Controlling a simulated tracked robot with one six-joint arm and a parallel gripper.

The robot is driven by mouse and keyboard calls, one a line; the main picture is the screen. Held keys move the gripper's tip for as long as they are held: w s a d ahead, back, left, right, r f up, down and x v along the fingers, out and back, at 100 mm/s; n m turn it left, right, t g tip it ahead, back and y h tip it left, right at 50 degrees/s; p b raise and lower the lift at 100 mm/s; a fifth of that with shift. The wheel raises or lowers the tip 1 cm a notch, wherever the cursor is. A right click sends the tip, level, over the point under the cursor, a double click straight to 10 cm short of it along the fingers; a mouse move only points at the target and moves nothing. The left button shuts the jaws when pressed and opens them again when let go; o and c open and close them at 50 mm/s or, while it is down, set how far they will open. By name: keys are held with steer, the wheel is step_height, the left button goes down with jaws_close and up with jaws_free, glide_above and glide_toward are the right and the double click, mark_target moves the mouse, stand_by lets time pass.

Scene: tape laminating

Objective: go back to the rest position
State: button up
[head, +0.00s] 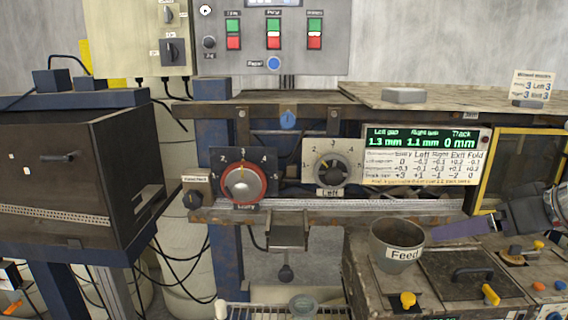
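My gripper (500,222) is at the right edge of the head view, above the worn bench on the right. It points left, with a flat purple-grey piece (462,229) at its end. I cannot tell whether that piece is a finger or something held. The far side of the gripper and most of my arm are out of the picture. The grey cup marked Feed (397,245) stands just left of the gripper's end, apart from it as far as I can see.
A red-ringed dial (243,184) and a grey dial marked Left (332,164) sit on the machine front. A lit display (425,154) is right of them. A yellow-edged frame (485,172) stands behind my gripper. The bench below holds a black-handled lid (470,274) and yellow levers (490,294).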

steer(key=s+a+f+m+g+h, duration=0.1)
steer(key=s+a+f+h, duration=0.1)
steer(key=s+a+f, duration=0.5)
steer(key=s+a+f+m+g+h, duration=0.2)
steer(key=s+a+f, duration=0.5)
steer(key=a+f, duration=0.3)
steer(key=shift+a+f+g, duration=0.3)
steer(key=shift+a+f, duration=0.05)
steer(key=shift+f, duration=0.25)
steer(key=shift+o, duration=0.5)
stand_by(1.0)
